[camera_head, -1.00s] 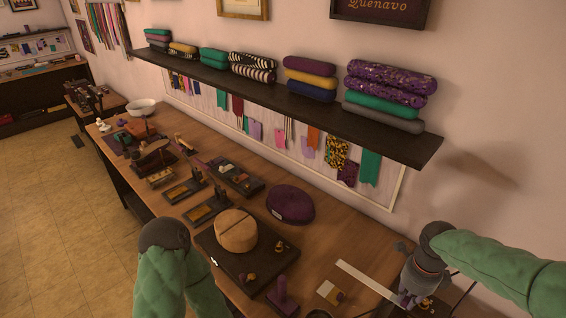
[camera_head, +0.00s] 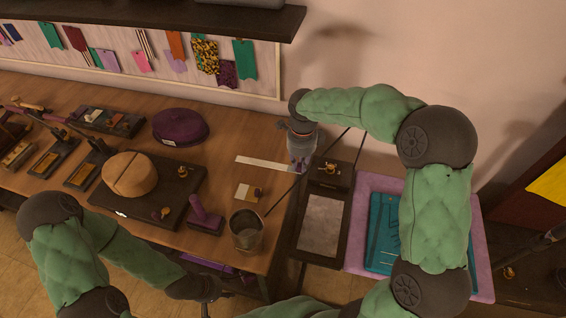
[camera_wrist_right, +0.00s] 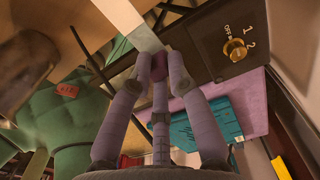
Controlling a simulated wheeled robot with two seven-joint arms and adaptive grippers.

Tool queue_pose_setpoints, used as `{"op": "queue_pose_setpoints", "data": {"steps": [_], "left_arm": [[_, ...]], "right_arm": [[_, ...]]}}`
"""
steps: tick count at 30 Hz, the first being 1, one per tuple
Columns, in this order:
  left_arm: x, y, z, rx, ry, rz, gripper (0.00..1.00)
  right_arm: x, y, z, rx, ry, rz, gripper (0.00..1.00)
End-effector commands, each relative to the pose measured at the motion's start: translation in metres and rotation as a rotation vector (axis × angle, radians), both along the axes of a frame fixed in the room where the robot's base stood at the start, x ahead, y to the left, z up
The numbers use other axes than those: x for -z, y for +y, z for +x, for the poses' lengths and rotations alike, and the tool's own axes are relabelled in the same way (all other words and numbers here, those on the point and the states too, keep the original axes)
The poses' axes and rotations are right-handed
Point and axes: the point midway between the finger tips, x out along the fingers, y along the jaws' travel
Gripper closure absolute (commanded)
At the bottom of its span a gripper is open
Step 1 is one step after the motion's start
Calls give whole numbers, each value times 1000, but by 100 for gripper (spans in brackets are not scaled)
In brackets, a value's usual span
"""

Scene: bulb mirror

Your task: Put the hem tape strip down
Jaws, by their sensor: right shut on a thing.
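The hem tape strip (camera_head: 268,163) is a flat, pale band that reaches left from my right gripper (camera_head: 300,164) over the right part of the wooden table. In the right wrist view the fingers of the right gripper (camera_wrist_right: 158,68) close on the near end of the strip (camera_wrist_right: 138,22), which runs away from the fingertips. I cannot tell whether the strip touches the table. My left gripper (camera_head: 210,292) is low in the head view, below the table's front edge. It is dark and small, and its fingers are not clear.
A metal cup (camera_head: 246,232), a small cream-and-tan card (camera_head: 248,192) and a purple stand (camera_head: 205,215) are near the strip. A hat block (camera_head: 130,174) on a dark board and a purple hat (camera_head: 180,126) stand left. A dark device with a brass knob (camera_wrist_right: 236,50) is beside the right gripper.

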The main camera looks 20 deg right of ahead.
Motion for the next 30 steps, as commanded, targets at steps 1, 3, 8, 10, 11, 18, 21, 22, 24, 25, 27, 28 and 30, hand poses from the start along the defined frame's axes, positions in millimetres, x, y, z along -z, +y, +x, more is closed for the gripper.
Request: {"op": "queue_pose_setpoints", "data": {"steps": [1, 3, 8, 10, 11, 18, 21, 22, 24, 25, 27, 28, 30], "left_arm": [[3, 0, 0, 0, 0, 0, 60], [5, 0, 0, 0, 0, 0, 60], [11, 0, 0, 0, 0, 0, 60], [14, 0, 0, 0, 0, 0, 60], [15, 0, 0, 0, 0, 0, 60], [19, 0, 0, 0, 0, 0, 60], [19, 0, 0, 0, 0, 0, 60], [20, 0, 0, 0, 0, 0, 60], [22, 0, 0, 0, 0, 0, 60], [24, 0, 0, 0, 0, 0, 60], [28, 0, 0, 0, 0, 0, 60], [30, 0, 0, 0, 0, 0, 60], [32, 0, 0, 0, 0, 0, 60]], "right_arm": [[6, 2, 10, -1, 0, 0, 98], [11, 4, 22, 0, -1, 0, 98], [33, 9, 46, -1, 2, 0, 98], [45, 11, 56, -1, 1, 0, 98], [49, 12, 60, -1, 1, 0, 98], [68, 14, 77, 0, -1, -1, 98], [71, 15, 79, 0, -1, 0, 98], [72, 15, 81, 0, -1, 0, 98], [79, 16, 84, 0, -1, -1, 98], [84, 16, 83, 0, 0, 0, 98], [95, 16, 83, -1, 1, -1, 98], [99, 16, 82, -1, 1, -1, 98], [105, 15, 83, -1, -1, -1, 98]]}}
